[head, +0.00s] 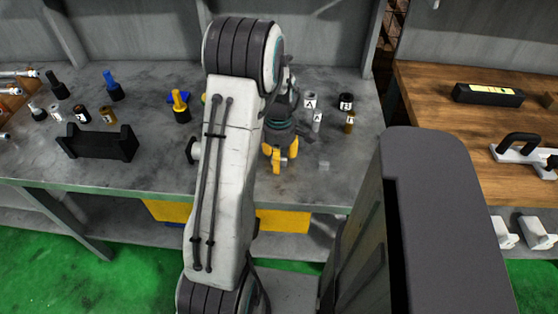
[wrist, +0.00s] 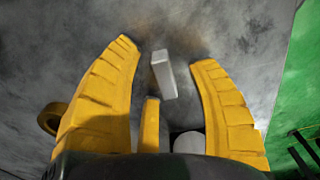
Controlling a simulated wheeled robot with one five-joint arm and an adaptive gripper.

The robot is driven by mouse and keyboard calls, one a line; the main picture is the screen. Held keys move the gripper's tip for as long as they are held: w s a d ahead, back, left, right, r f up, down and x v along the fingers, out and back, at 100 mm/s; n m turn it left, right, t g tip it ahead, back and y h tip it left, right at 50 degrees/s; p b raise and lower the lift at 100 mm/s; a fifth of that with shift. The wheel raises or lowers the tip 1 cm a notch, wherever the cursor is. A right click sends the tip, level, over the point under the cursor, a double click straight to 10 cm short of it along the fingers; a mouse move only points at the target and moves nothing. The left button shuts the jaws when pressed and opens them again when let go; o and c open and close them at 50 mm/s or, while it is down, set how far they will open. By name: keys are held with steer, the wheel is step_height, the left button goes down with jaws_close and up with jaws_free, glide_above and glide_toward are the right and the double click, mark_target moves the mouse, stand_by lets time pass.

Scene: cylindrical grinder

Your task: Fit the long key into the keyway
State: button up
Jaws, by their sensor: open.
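My gripper (head: 281,160) has yellow fingers and hangs over the grey bench, partly behind my arm in the head view. In the wrist view its fingers (wrist: 167,54) are spread apart and hold nothing. A small light grey bar, which looks like the key (wrist: 164,76), shows between the fingertips there; whether it touches a finger I cannot tell. A small pale block (head: 323,165) lies right of the gripper near the bench's front edge in the head view; it may be the same piece. I cannot make out a keyway in either view.
Cylinders marked A (head: 310,101) and B (head: 346,101) stand behind the gripper to the right, with smaller pieces in front. A black cradle (head: 97,143) and several handled tools stand on the left. A wooden bench (head: 440,110) is at right.

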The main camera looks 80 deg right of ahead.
steer(key=shift+c, duration=0.5)
jaws_close()
